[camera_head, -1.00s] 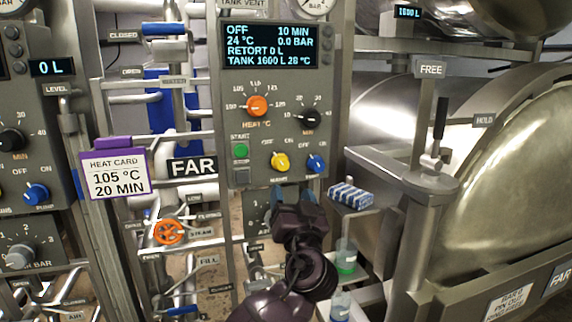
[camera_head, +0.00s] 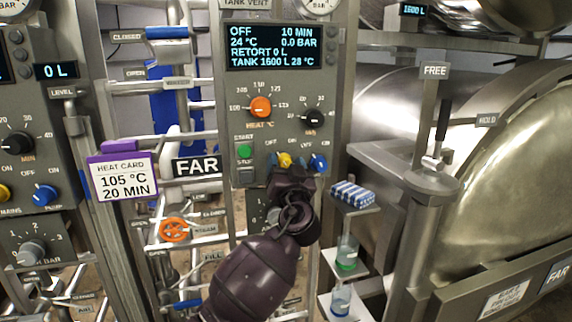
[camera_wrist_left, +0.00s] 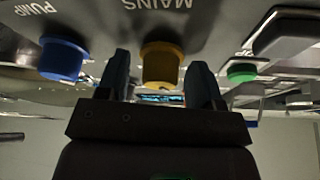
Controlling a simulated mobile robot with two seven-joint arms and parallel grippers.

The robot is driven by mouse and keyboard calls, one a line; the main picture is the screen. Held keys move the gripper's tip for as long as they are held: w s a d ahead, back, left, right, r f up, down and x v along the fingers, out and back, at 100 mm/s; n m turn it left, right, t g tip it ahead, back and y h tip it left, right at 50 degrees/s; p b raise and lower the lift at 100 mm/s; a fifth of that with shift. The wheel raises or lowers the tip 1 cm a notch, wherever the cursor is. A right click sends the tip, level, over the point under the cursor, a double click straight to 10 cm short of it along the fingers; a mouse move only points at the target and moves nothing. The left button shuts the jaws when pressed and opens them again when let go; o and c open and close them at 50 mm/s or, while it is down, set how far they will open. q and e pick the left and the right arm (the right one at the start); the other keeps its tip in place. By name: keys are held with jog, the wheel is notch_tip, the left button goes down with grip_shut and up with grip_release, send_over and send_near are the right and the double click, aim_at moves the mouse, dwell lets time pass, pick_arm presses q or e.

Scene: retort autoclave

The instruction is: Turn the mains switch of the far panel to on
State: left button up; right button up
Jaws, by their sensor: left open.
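The far panel (camera_head: 270,90) is a grey box with a display that reads OFF, 10 MIN, 24 °C, 0.0 BAR. Its yellow mains switch (camera_head: 285,159) sits in the lower row, partly hidden by my left gripper (camera_head: 287,165). In the left wrist view the mains switch (camera_wrist_left: 161,65) lies between the two open fingers of my left gripper (camera_wrist_left: 160,85), under the MAINS label. I cannot tell whether the fingers touch it. My right gripper is not in view.
The blue pump knob (camera_head: 318,162) is close on the right of the fingers, and the green start button (camera_head: 244,151) is up to the left. A FAR sign (camera_head: 196,166) and heat card (camera_head: 123,175) hang left. A blue-striped pack (camera_head: 352,194) sits on a shelf at right.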

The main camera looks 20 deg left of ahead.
pick_arm(q)
jog(key=c, duration=0.9)
